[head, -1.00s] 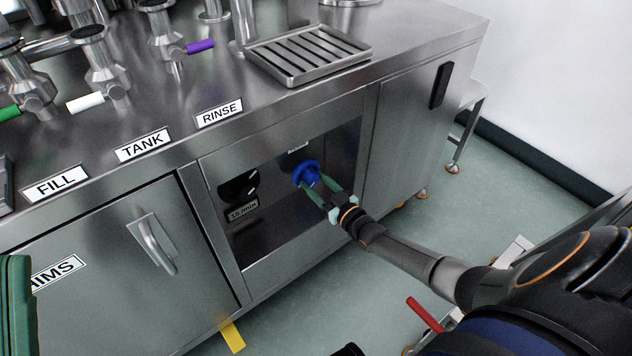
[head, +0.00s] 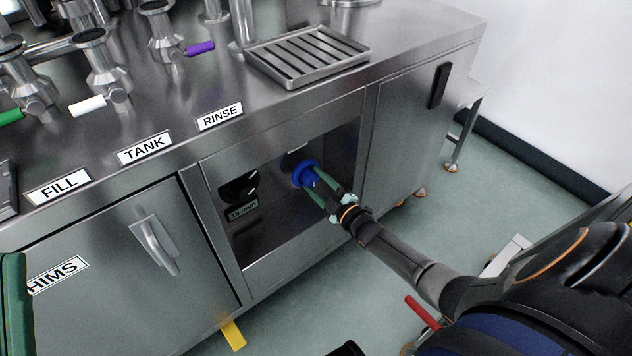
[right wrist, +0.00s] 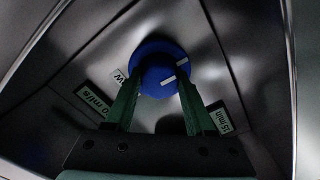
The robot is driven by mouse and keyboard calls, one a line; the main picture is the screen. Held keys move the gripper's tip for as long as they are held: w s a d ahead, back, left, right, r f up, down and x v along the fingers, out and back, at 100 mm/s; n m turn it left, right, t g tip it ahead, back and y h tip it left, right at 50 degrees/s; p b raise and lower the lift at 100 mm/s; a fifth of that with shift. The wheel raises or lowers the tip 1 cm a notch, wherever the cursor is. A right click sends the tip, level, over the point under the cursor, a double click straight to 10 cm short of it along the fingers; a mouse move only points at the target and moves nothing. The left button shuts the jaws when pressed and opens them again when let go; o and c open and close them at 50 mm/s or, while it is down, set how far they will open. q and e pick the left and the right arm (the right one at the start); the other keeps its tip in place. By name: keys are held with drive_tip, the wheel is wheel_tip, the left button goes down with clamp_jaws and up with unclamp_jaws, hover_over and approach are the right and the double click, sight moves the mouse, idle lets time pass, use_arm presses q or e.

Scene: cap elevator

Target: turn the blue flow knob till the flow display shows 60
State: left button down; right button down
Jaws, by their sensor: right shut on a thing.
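The blue flow knob (head: 307,175) sits on the recessed dark panel of the steel cabinet. My right gripper (head: 313,186) is shut on the knob, with one green finger at each side. In the right wrist view a display by the left finger (right wrist: 97,103) shows a reading ending in "0 ml/s"; its front digits cannot be made out. Another display (right wrist: 221,120) at the right reads about "15 /min". My left gripper is not seen.
A black knob (head: 240,186) sits left of the blue one, above the /min display (head: 243,210). A cabinet door with a handle (head: 153,243) is at the left. A drip tray (head: 310,52) and several valves stand on top. A green object (head: 15,300) cuts the left edge.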

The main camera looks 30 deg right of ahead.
drive_tip(key=shift+n, duration=0.4)
drive_tip(key=shift+c, duration=1.2)
unclamp_jaws()
drive_tip(key=s+d+p, duration=0.1)
drive_tip(key=s+p, duration=0.3)
drive_tip(key=s, duration=0.8)
drive_tip(key=shift+s+p, duration=0.2)
drive_tip(key=shift+p, duration=0.1)
